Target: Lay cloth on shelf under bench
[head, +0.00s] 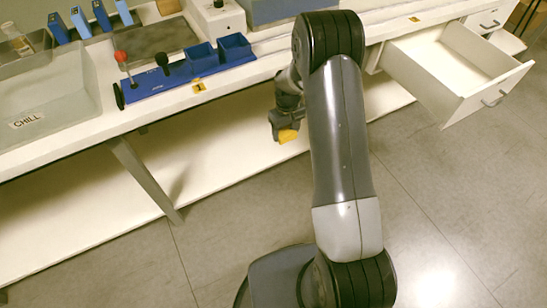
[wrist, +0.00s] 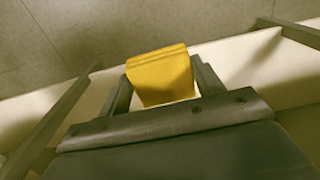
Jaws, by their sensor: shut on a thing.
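My gripper (head: 287,125) is shut on a folded yellow cloth (head: 288,136). It is low at the bench's front, by the white shelf (head: 90,243) under the bench. In the wrist view the cloth (wrist: 160,76) sits between the two fingers (wrist: 160,85). Behind it in that view lie the pale shelf (wrist: 240,59) and the grey floor. I cannot tell how high the cloth is above the shelf. The bench (head: 151,118) runs above the shelf, and my arm hides part of both.
A slanted bench leg (head: 147,180) stands left of the gripper. An open drawer (head: 445,65) sticks out at the right. The visible shelf is bare.

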